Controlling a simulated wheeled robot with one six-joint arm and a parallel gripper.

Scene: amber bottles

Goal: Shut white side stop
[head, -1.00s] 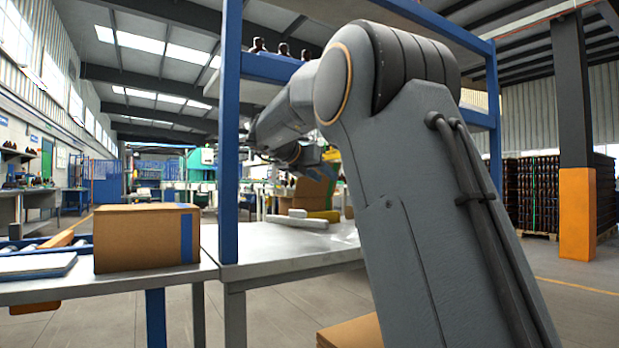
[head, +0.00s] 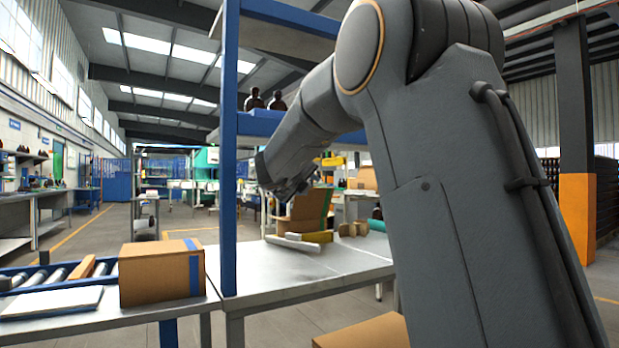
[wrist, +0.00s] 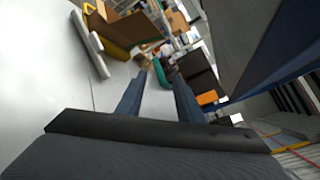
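A white bar (head: 290,243), which looks like the white side stop, lies on the grey metal table by the open cardboard box (head: 305,208). A yellow bar (head: 319,237) is beside it. In the wrist view the white bar (wrist: 91,42) lies at the upper left, apart from my fingers, with the yellow bar (wrist: 112,50) to its right. My gripper (wrist: 160,78) is open and empty above the table. In the head view my gripper (head: 290,188) is small and dark near the open box, and its fingers are hard to make out.
A closed cardboard box (head: 160,273) stands on the front left table beside a roller conveyor (head: 60,275). A blue post (head: 229,150) and a shelf with dark bottles (head: 265,100) rise near my arm. The table's middle (head: 300,268) is bare.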

